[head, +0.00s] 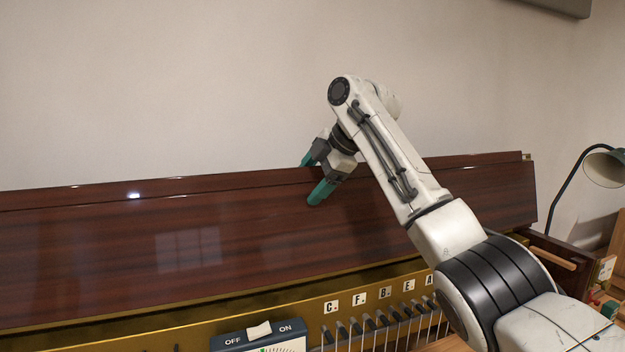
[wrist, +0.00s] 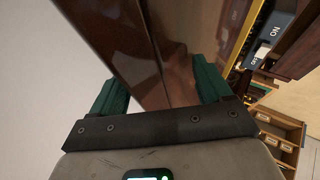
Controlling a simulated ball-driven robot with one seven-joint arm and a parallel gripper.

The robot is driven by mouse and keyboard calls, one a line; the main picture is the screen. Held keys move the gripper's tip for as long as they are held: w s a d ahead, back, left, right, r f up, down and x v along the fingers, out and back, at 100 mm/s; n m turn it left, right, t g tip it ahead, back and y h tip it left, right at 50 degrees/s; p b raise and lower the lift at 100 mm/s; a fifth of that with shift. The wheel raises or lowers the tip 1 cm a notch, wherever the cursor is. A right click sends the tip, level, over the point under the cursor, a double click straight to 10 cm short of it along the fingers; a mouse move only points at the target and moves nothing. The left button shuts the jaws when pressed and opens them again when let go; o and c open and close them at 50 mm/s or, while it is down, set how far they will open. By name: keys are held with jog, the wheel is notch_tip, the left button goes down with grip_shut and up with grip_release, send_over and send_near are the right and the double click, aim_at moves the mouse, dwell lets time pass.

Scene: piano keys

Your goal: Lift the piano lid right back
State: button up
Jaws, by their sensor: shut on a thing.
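The piano lid (head: 120,240) is a long, glossy red-brown wooden panel. It stands raised and tilted in front of the wall in the head view. My gripper (head: 311,184) is at its upper edge, right of the middle, with one green finger in front of the panel and the other behind it. In the wrist view the lid (wrist: 135,45) runs between the two green fingers of my gripper (wrist: 162,78), which is shut on it. The contact of the rear finger is hidden in the head view.
Below the lid are a brass strip with letter tiles (head: 386,292), a row of dark-tipped rods and an OFF/ON switch box (head: 258,335). A green desk lamp (head: 604,167) stands at the right. A pale wall (head: 160,90) is behind. The wrist view shows wooden pigeonholes (wrist: 281,130).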

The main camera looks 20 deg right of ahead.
jog(key=b+v, duration=0.2)
jog(key=v, duration=0.8)
jog(key=shift+s+d+r+b, duration=0.15)
jog(key=shift+r+b, duration=0.1)
jog(key=shift+b, duration=0.05)
jog(key=shift+c, duration=0.9)
